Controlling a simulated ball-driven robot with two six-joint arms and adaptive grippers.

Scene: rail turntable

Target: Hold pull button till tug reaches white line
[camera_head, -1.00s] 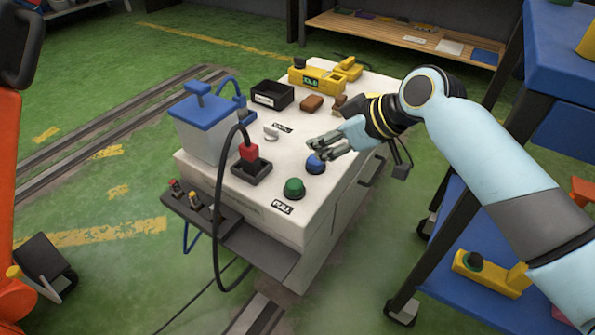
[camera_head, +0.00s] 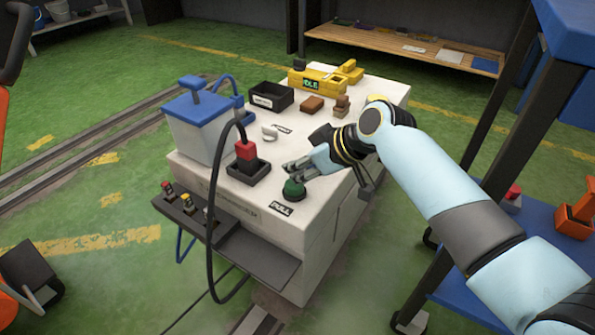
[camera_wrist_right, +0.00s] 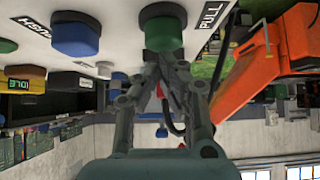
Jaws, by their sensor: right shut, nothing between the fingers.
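The green button (camera_head: 293,190) sits on the white console top (camera_head: 240,189), beside a label reading PULL (camera_head: 281,208). My right gripper (camera_head: 287,172) is shut and empty. Its fingertips are right at the green button and partly cover it. The wrist view shows the shut fingertips (camera_wrist_right: 166,60) close against the green button (camera_wrist_right: 163,32); I cannot tell whether they touch or press it. A blue button (camera_wrist_right: 75,36) is beside it in the wrist view. I cannot make out the tug or the white line. My left gripper is not in view.
A red plug (camera_head: 246,150) with a black cable stands left of the button. A blue-lidded box (camera_head: 200,135), black tray (camera_head: 272,96) and yellow unit showing IDLE (camera_head: 316,80) are on the console. A blue cart (camera_head: 480,255) stands at right. Rails (camera_head: 75,160) run at left.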

